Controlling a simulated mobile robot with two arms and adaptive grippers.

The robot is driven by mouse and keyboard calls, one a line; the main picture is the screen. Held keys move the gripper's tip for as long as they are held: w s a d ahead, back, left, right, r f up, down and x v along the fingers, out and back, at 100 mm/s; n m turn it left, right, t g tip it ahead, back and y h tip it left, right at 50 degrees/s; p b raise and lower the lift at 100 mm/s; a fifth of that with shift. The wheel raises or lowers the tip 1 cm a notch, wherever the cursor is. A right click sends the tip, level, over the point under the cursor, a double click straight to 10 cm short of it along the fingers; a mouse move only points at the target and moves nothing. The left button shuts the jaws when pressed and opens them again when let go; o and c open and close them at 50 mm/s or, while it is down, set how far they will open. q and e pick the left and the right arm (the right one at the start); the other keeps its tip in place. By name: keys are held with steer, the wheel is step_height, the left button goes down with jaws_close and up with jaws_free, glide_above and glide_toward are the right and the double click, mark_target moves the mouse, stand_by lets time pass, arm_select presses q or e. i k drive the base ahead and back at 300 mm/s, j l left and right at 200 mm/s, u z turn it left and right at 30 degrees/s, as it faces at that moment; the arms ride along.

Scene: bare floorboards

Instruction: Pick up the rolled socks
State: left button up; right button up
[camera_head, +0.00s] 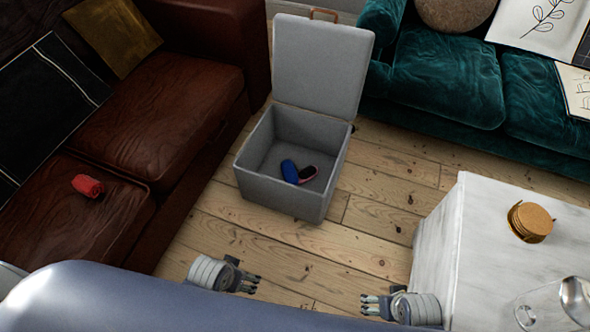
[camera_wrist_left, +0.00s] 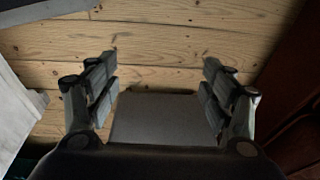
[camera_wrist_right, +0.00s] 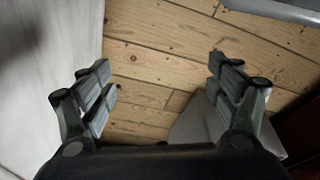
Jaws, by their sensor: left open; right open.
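A red rolled bundle that looks like rolled socks (camera_head: 88,186) lies on the seat of the brown leather sofa (camera_head: 165,112) at the left. A blue roll (camera_head: 290,171) and a dark roll with a pink edge (camera_head: 307,174) lie inside the open grey box (camera_head: 280,192). My left gripper (camera_head: 252,281) is open and empty over the floor, in front of the box and right of the sofa. Its spread fingers show in the left wrist view (camera_wrist_left: 159,68). My right gripper (camera_head: 368,304) is open and empty beside the white table; its fingers also show in the right wrist view (camera_wrist_right: 160,72).
The box's lid (camera_head: 322,66) stands raised at its back. A white table (camera_head: 462,255) at the right holds coasters (camera_head: 530,222) and a glass jug (camera_head: 553,306). A green sofa (camera_head: 448,75) stands at the back right. Floorboards (camera_head: 385,218) between them are clear.

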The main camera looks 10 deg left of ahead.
mark_target(90, 187)
steer(key=u, duration=2)
steer(key=j+z, duration=0.75)
steer(key=z, duration=0.15)
